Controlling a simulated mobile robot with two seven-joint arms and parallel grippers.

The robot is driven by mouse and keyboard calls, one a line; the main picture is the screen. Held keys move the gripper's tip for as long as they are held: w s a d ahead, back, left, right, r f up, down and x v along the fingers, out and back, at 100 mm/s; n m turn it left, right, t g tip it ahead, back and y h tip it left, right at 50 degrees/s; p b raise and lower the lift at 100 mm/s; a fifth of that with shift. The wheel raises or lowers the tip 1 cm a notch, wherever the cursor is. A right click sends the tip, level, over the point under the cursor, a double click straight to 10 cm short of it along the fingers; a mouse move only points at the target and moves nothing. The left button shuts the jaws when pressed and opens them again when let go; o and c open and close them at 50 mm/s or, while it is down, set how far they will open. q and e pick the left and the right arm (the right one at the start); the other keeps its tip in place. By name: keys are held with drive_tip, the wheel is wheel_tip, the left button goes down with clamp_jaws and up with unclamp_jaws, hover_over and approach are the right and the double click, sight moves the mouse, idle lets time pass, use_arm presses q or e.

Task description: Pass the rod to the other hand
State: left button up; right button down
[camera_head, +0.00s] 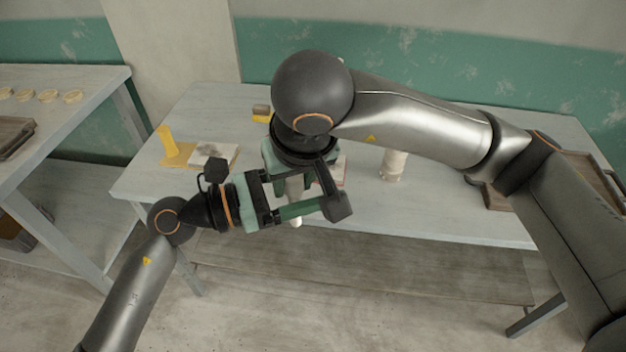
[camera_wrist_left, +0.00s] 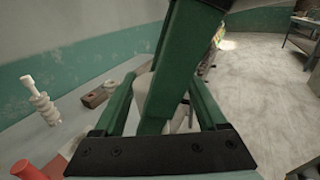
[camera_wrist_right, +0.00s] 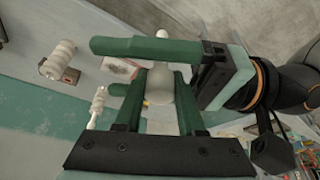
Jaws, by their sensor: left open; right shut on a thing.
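The rod (camera_head: 295,188) is pale and hangs roughly upright, its lower end showing below the grippers in the head view. It is also clear in the right wrist view (camera_wrist_right: 160,88). My right gripper (camera_head: 290,180) points down and is shut on the rod's upper part. My left gripper (camera_head: 322,192) comes in sideways, open, with its fingers on either side of the rod below my right gripper. In the left wrist view, my right gripper's green fingers (camera_wrist_left: 168,75) cross between my left fingers and hide most of the rod. I cannot tell whether my left fingers touch it.
The pale worktable (camera_head: 450,215) lies beneath. On it are a pale cylinder (camera_head: 393,165), a yellow item (camera_head: 168,145), a light slab (camera_head: 215,153) and a brown tray (camera_head: 490,195) at right. A side table (camera_head: 95,80) at left holds several round discs (camera_head: 47,96).

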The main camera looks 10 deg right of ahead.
use_arm(q)
drive_tip(key=shift+s, duration=0.1)
clamp_jaws()
drive_tip(key=shift+c, duration=0.9)
unclamp_jaws()
drive_tip(key=shift+o, duration=0.9)
drive_tip(key=shift+a, duration=0.1)
